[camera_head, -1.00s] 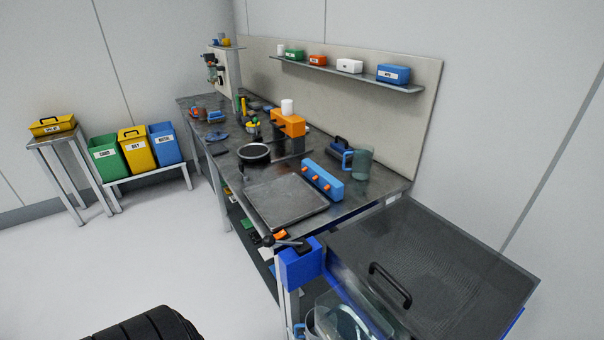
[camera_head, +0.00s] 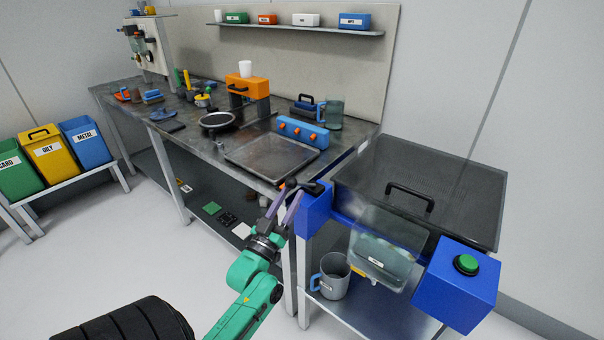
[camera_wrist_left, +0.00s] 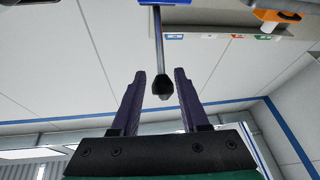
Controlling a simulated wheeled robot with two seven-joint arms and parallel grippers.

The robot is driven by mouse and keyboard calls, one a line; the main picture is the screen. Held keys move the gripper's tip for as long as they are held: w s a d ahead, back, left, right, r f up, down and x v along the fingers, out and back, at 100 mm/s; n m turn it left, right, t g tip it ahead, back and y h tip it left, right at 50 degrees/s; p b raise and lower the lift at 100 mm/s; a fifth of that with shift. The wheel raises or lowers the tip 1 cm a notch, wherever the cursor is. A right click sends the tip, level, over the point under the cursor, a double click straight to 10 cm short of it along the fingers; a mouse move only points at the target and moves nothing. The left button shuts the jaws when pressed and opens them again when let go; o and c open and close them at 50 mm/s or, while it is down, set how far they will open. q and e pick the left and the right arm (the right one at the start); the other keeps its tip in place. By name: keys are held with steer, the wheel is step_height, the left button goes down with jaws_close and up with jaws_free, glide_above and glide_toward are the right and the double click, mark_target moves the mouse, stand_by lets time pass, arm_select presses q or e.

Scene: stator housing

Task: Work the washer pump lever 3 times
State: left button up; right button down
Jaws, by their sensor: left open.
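The washer pump lever (camera_head: 308,186) is a dark rod on top of the blue pump block (camera_head: 314,210) at the left front corner of the washer (camera_head: 470,198). In the left wrist view, the lever's grey rod with a black end knob (camera_wrist_left: 162,90) hangs between the two fingers. My left gripper (camera_head: 290,190) has purple fingers and is open, with its tips up at the lever's knob end. In the left wrist view the fingers (camera_wrist_left: 162,78) stand apart on either side of the knob, with gaps visible. My right gripper is not in view.
The workbench (camera_head: 200,152) with a grey tray (camera_head: 270,155) and a blue block with orange knobs (camera_head: 302,132) is behind the gripper. A clear container (camera_head: 385,247), a grey mug (camera_head: 332,275) and a blue box with a green button (camera_head: 466,265) are at the right. Open floor lies left.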

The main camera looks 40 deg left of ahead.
mark_target(303, 184)
arm_select(q)
steer(key=p+x, duration=0.1)
steer(key=x, duration=0.6)
steer(key=shift+a+r, duration=0.1)
steer(key=shift+w, duration=0.3)
steer(key=shift+s, duration=0.1)
steer(key=shift+c, duration=1)
jaws_close()
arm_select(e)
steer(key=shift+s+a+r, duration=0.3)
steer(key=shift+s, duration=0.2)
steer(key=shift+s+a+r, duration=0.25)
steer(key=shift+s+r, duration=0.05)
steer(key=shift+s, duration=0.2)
arm_select(q)
steer(key=shift+a+r, duration=0.1)
steer(key=shift+r, duration=0.15)
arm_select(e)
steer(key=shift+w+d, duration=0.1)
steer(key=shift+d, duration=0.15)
